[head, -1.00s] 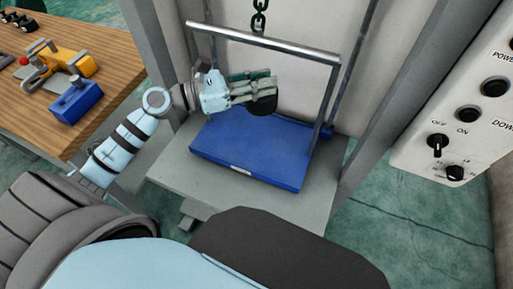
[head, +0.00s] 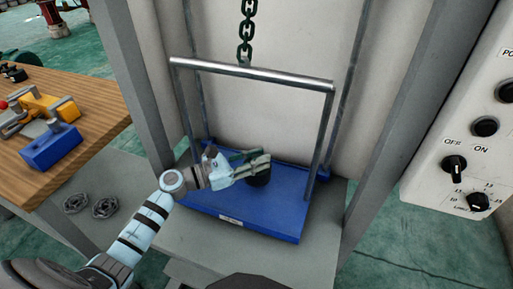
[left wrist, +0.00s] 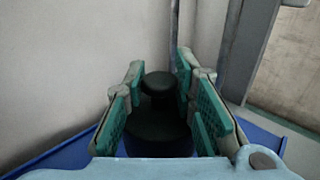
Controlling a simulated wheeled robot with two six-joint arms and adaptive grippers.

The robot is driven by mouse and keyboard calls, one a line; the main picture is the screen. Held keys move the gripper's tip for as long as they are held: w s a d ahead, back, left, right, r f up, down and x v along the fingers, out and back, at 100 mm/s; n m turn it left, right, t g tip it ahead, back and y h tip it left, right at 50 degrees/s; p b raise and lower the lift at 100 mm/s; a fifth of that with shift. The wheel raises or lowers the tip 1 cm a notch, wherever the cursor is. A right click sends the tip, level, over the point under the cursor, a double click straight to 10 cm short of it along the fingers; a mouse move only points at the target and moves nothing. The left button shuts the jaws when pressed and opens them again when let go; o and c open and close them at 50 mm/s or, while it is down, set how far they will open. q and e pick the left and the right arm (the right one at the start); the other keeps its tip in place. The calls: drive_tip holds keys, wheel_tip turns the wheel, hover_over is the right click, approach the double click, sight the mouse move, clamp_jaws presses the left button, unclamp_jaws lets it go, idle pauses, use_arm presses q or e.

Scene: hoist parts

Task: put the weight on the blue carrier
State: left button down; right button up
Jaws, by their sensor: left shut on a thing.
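The weight (head: 259,180) is a dark, round piece with a knob on top, clearest in the left wrist view (left wrist: 158,128). The blue carrier (head: 270,220) is a flat blue tray under a silver frame, standing on a grey platform. My left gripper (head: 258,166) is inside the frame, over the tray, with its green-padded fingers shut on the weight. The weight is at or just above the tray surface; I cannot tell if it touches. Blue tray edges show low in the left wrist view (left wrist: 62,158). My right gripper is not in view.
A chain (head: 245,35) hangs above the frame's top bar (head: 250,72). Grey posts stand on both sides. A control panel (head: 465,150) is at the right. A wooden table (head: 85,108) at the left holds a blue and yellow device (head: 50,146).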

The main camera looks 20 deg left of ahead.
use_arm(q)
wheel_tip(320, 180, down, 4)
drive_tip(key=shift+f+b, duration=0.15)
drive_tip(key=shift+b, duration=0.7)
drive_tip(key=c, duration=1.7)
unclamp_jaws()
drive_tip(key=shift+f, duration=0.15)
drive_tip(key=o, duration=0.4)
drive_tip(key=shift+s, duration=0.1)
drive_tip(key=shift+c, duration=0.2)
drive_tip(key=v, duration=1.2)
